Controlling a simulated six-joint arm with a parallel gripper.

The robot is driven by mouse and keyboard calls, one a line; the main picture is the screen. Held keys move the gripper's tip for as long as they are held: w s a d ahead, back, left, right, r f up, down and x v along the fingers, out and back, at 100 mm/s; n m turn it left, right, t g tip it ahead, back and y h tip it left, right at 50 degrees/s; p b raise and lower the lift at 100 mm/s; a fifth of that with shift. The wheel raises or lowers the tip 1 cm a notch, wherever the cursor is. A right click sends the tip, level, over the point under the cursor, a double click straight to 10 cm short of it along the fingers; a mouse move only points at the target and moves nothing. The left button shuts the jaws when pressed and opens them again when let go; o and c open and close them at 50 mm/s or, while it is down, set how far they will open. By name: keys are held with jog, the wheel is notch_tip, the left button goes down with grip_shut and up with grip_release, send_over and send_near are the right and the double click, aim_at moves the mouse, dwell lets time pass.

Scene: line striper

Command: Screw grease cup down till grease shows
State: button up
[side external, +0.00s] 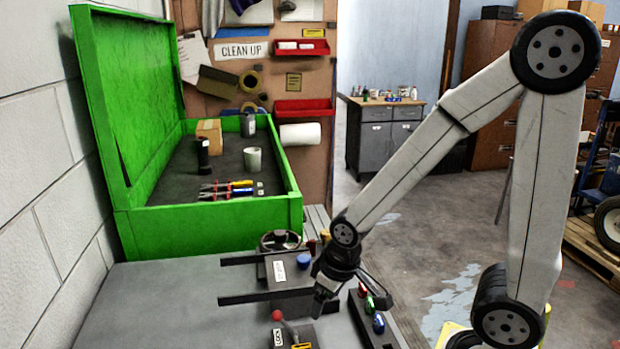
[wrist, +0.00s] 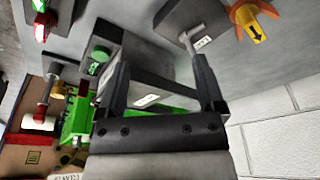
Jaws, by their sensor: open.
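My gripper (side external: 322,297) points down beside the dark machine block (side external: 289,272) on the grey bench. In the wrist view its two fingers (wrist: 158,58) are apart with nothing held between them; the block lies behind them. A round cap on the block looks blue in the side view (side external: 303,261). A similar cap looks green in the wrist view (wrist: 100,58), left of the fingers. I cannot tell for sure which part is the grease cup, and no grease can be made out.
A red-knobbed lever (side external: 277,315) stands at the front. A dark rack with red (side external: 362,290), green and blue pieces lies right of my gripper. A handwheel (side external: 280,241) is behind the block. A green open box (side external: 205,216) with tools stands at the back left.

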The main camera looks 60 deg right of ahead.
jog(key=shift+r, duration=0.15)
jog(key=shift+w+v, duration=0.6)
jog(key=shift+v, duration=2.05)
jog(key=w+d+r, duration=0.2)
jog(key=w+d, duration=0.6)
jog(key=w, duration=0.2)
jog(key=w+d+f+g, duration=0.1)
jog(key=w+d+f, duration=0.1)
jog(key=d, duration=0.5)
jog(key=w+d+f+n, duration=0.1)
jog(key=w+d, duration=0.2)
jog(key=d, duration=0.4)
jog(key=w+d+f+g, duration=0.1)
jog(key=w+d+f, duration=0.1)
jog(key=d, duration=0.5)
jog(key=shift+w+f+n+g, duration=0.3)
jog(key=shift+w+f+n, duration=0.05)
jog(key=shift+f+n, duration=0.05)
jog(key=shift+f, duration=0.5)
jog(key=shift+f, duration=0.1)
